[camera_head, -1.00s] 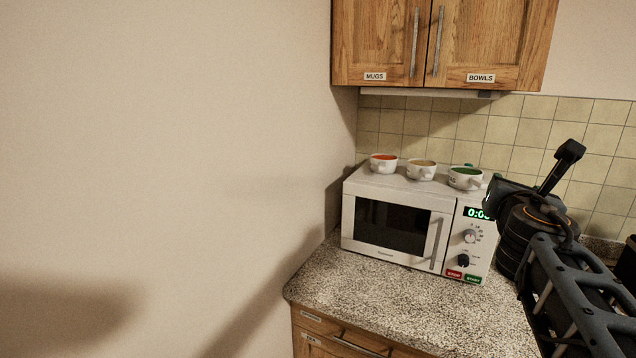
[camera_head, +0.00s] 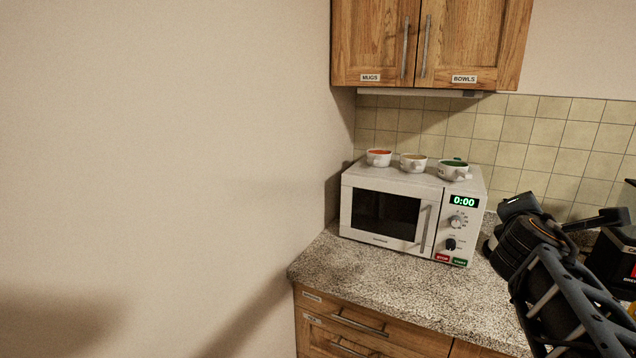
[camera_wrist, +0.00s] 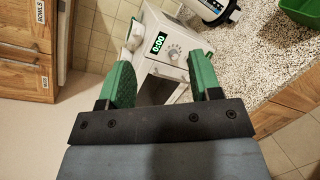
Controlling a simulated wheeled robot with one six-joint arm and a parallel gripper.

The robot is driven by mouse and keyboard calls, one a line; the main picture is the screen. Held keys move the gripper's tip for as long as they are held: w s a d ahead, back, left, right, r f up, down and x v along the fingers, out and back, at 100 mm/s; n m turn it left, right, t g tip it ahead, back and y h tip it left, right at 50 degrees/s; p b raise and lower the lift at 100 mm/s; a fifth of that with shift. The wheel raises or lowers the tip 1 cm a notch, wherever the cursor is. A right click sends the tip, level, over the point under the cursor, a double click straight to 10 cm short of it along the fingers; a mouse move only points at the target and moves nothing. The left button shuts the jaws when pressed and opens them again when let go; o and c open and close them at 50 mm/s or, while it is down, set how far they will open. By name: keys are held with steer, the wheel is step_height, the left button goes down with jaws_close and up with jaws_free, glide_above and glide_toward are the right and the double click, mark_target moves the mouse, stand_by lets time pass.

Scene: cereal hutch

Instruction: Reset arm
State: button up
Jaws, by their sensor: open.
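My gripper (camera_wrist: 160,72) shows in the wrist view, its two green fingers spread wide apart with nothing between them. Beyond the fingers is the microwave (camera_wrist: 165,45) with its 0:00 display. In the head view my arm reaches in at the lower right, in front of the counter and right of the microwave (camera_head: 385,217); the fingertips cannot be made out there. The microwave door is shut. Three white mugs stand on top of it: one with red inside (camera_head: 379,159), one with tan (camera_head: 413,164) and one with green (camera_head: 454,171).
A shut wooden wall cabinet (camera_head: 430,40) labelled MUGS and BOWLS hangs above. The speckled counter (camera_head: 375,278) is bare in front of the microwave. A dark appliance (camera_head: 612,262) stands at the far right. A green container (camera_wrist: 303,10) shows in the wrist view's corner.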

steer(key=s+a+f+m+g+y, duration=0.2)
steer(key=f+m+g, duration=0.1)
steer(key=f+m, duration=0.4)
steer(key=s+a+f+m+g+y, duration=0.1)
steer(key=s+a+f+m+g, duration=0.15)
steer(key=f+m, duration=0.4)
steer(key=s+a+f+m+g+y+p, duration=0.1)
steer(key=s+a+f+m+g+y, duration=0.1)
steer(key=a+f, duration=0.3)
steer(key=s+a+f+m+g+y+p, duration=0.1)
steer(key=s+a+f+y, duration=0.3)
steer(key=a, duration=0.7)
steer(key=shift+s+f+m+g+y, duration=0.4)
steer(key=shift+f+m+y, duration=0.25)
steer(key=shift+f+y, duration=0.2)
